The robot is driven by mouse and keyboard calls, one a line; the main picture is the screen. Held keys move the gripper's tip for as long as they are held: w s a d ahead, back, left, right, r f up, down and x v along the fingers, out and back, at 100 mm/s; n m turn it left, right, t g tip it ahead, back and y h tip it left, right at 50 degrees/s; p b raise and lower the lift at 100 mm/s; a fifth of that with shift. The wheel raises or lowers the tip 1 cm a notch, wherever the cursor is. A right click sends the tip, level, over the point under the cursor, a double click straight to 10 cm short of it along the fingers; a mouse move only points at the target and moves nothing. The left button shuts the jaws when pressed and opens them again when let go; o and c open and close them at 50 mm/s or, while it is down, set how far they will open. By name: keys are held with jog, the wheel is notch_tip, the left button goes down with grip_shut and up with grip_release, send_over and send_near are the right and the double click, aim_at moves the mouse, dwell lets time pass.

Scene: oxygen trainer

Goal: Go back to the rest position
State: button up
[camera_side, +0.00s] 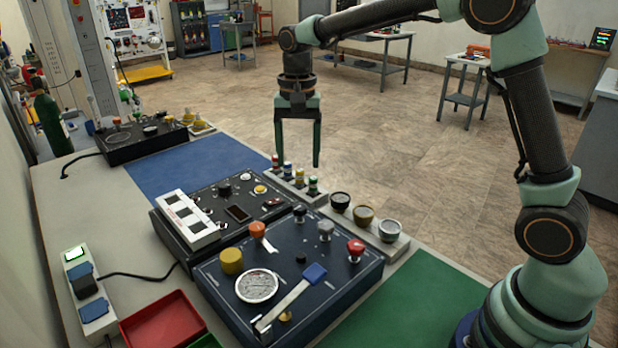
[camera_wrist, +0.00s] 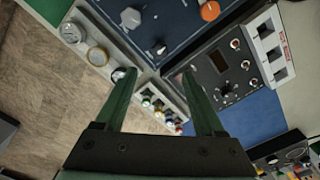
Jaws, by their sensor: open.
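My gripper (camera_side: 299,160) hangs from my arm with its fingers pointing down and apart, open and empty. In the side view it is above and behind the row of small coloured pegs at the bench's far edge. The wrist view shows both green fingers of my gripper (camera_wrist: 160,85) spread, with nothing between them but the bench and panels below. The dark trainer panel (camera_side: 305,262) with knobs, a dial gauge (camera_side: 257,286) and a blue-handled lever (camera_side: 292,300) sits on the bench, apart from my gripper. A second panel (camera_side: 222,212) stands behind it.
Coloured pegs (camera_side: 294,177) and round knobs on a strip (camera_side: 388,231) line the bench edge close to my gripper. A blue mat (camera_side: 195,165), a green mat (camera_side: 410,312) and a red tray (camera_side: 162,322) lie on the bench. Open floor (camera_side: 400,150) stretches beyond the bench.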

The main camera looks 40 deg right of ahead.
jog(key=shift+r, duration=0.25)
jog(key=s+d+r+n+t, duration=0.2)
jog(key=s+n, duration=0.2)
jog(key=s, duration=0.4)
jog(key=s+d+r+n+t, duration=0.1)
jog(key=s+r+n+t, duration=0.1)
jog(key=s+n, duration=0.3)
jog(key=s+t, duration=0.1)
jog(key=s, duration=0.3)
jog(key=shift+s+d+t, duration=0.25)
jog(key=shift+d+t, duration=0.05)
jog(key=shift+d, duration=0.1)
jog(key=shift+w, duration=0.1)
